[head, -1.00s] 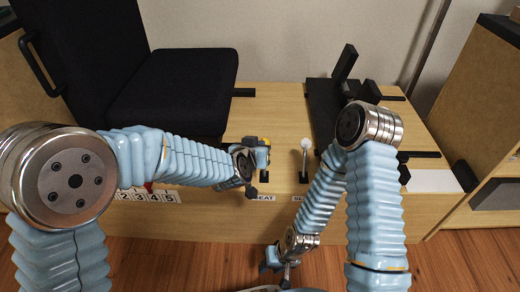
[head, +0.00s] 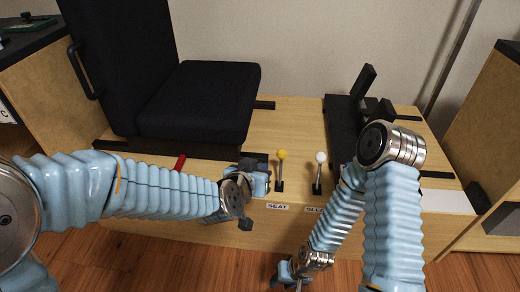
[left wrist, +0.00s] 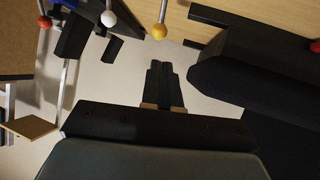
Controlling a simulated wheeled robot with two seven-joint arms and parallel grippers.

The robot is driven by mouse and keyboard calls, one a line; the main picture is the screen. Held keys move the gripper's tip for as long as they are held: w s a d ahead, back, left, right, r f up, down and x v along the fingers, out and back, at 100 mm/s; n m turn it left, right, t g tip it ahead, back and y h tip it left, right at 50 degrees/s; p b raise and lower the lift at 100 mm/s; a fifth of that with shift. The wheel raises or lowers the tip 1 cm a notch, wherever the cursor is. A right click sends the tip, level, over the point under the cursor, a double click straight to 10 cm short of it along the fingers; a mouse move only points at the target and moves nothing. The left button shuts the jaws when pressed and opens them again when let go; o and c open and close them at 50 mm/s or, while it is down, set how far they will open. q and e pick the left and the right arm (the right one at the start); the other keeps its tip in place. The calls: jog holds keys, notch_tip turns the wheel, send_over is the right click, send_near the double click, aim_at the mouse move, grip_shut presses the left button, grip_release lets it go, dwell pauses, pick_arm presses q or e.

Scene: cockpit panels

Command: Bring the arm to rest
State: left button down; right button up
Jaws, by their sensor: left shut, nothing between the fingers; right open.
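My left gripper (head: 260,183) is near the panel front, left of the yellow-knobbed SEAT lever (head: 282,155) and apart from it. Its shut, empty fingers (left wrist: 165,82) show in the left wrist view, with the yellow knob (left wrist: 158,31) beyond them. The SEAT lever stands roughly upright. The white-knobbed lever (head: 320,158) stands to its right. My right gripper (head: 288,278) hangs low in front of the panel, close to the bottom edge of the head view. It is open and holds nothing; its fingertips are hard to make out.
A black seat (head: 200,100) stands on the wooden platform at left. A red lever (head: 180,162) is behind my left forearm. A black device (head: 345,125) stands at the back right. Wooden cabinets flank both sides. The wooden floor (head: 150,255) in front is free.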

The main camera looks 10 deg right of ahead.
pick_arm(q)
jog(key=s+a+f+n+g+y+p, duration=0.3)
jog(key=a+f+g+p, duration=0.25)
jog(key=a+f, duration=1)
jog(key=s+a+f+n+g+p, duration=0.3)
jog(key=s+a+f+g, duration=0.1)
jog(key=s+f, duration=0.6)
jog(key=s, duration=0.3)
jog(key=shift+a+f+n, duration=0.15)
jog(key=shift+a+n, duration=0.15)
jog(key=shift+n, duration=0.1)
